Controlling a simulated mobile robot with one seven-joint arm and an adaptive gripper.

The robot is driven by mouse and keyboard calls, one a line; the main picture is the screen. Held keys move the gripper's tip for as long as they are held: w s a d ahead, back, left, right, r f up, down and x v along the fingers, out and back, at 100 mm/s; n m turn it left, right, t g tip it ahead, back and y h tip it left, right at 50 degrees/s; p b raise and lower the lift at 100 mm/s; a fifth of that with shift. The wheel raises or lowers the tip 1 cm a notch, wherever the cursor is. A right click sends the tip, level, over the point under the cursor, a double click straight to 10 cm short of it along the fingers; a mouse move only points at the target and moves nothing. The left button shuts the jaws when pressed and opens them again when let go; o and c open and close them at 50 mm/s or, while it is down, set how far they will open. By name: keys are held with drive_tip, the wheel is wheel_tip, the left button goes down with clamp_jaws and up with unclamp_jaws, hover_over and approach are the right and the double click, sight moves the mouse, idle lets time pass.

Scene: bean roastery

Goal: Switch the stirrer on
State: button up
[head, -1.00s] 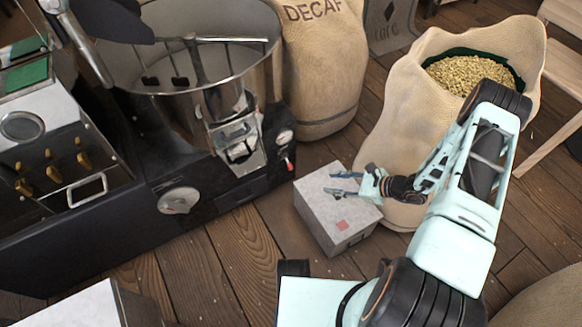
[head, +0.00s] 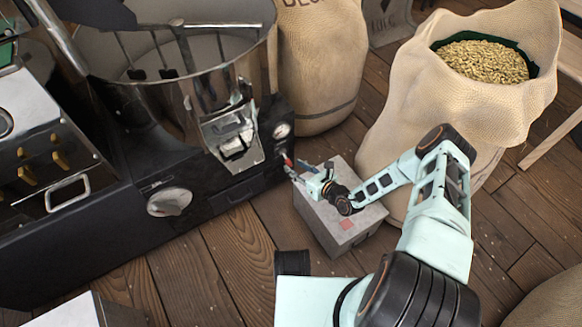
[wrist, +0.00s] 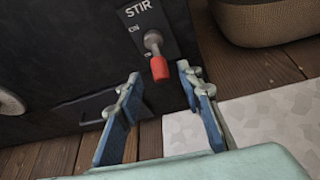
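The stirrer switch is a short metal lever with a red tip (wrist: 159,68) on a black plate marked STIR (wrist: 140,13). The word ON stands to the upper left of its pivot, and the lever points down. In the head view the red tip (head: 287,160) is on the front of the black machine, by the steel chute. My gripper (wrist: 158,76) is open and empty, its two blue fingers either side of and just below the red tip. In the head view my gripper (head: 300,172) is close to the lever; contact cannot be told.
A grey speckled box (head: 340,225) stands on the floor under my gripper. A burlap sack of beans (head: 400,130) is to the right, another sack (head: 320,70) behind. A grey knob (head: 168,201) is on the machine's front, left of the lever. The steel bowl (head: 215,100) is above.

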sight(290, 164)
drive_tip(key=shift+b+x, duration=0.45)
drive_tip(key=shift+x, duration=1.25)
clamp_jaws()
